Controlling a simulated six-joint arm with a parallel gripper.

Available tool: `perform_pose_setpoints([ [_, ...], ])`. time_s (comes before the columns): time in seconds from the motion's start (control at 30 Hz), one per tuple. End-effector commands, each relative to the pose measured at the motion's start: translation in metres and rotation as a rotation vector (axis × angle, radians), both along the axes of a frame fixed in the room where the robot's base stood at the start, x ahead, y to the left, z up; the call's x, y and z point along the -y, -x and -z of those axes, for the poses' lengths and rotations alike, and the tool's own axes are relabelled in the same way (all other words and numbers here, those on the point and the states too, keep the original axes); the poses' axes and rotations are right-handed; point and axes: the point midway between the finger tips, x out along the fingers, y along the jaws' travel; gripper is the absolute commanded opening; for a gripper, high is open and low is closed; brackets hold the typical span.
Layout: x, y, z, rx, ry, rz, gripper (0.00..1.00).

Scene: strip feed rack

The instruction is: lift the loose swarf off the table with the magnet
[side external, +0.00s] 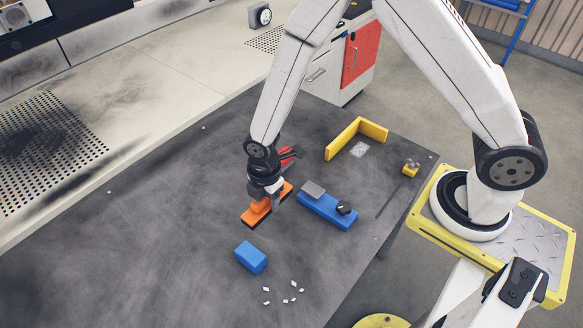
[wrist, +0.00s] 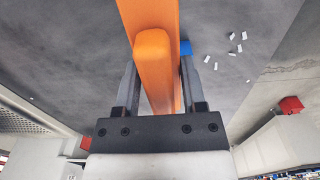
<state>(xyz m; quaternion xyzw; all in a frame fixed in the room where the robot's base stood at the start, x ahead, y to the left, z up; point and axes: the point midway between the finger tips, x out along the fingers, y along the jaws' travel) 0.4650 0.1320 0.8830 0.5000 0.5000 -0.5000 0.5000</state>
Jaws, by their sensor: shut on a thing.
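My gripper (side external: 268,195) is shut on the orange magnet (side external: 258,212), a bar with an upright grip. In the wrist view the two fingers of my gripper (wrist: 159,82) press on either side of the orange grip (wrist: 154,48). I cannot tell whether the magnet touches the table or hangs just above it. The loose swarf (side external: 286,300) is several small pale chips scattered on the dark table, nearer the front edge than the magnet and apart from it. The chips also show to the right of the magnet in the wrist view (wrist: 232,53). None shows on the magnet; its underside is hidden.
A blue block (side external: 251,257) stands between the magnet and the swarf. A blue holder (side external: 327,211) with a grey plate and a black knob lies right of my gripper. A yellow angled fence (side external: 343,141) stands further back. The left of the dark table (side external: 150,235) is clear.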

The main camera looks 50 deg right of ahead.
Motion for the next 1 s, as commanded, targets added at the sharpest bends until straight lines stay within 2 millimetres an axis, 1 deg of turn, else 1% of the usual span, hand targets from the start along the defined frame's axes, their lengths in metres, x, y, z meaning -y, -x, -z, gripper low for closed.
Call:
perform_pose_setpoints([
  [0.27,-0.003,0.002,0.001,0.000,0.000,-0.002,0.00],
  [0.37,-0.010,0.008,0.003,-0.001,0.001,-0.003,0.00],
  [0.47,-0.020,0.017,0.007,-0.001,0.001,-0.005,0.00],
  [0.67,-0.049,0.046,0.017,-0.001,0.001,-0.008,0.00],
  [0.8,-0.068,0.072,0.025,-0.001,0.002,-0.007,0.00],
  [1.0,-0.088,0.105,0.034,0.001,0.001,-0.006,0.00],
])
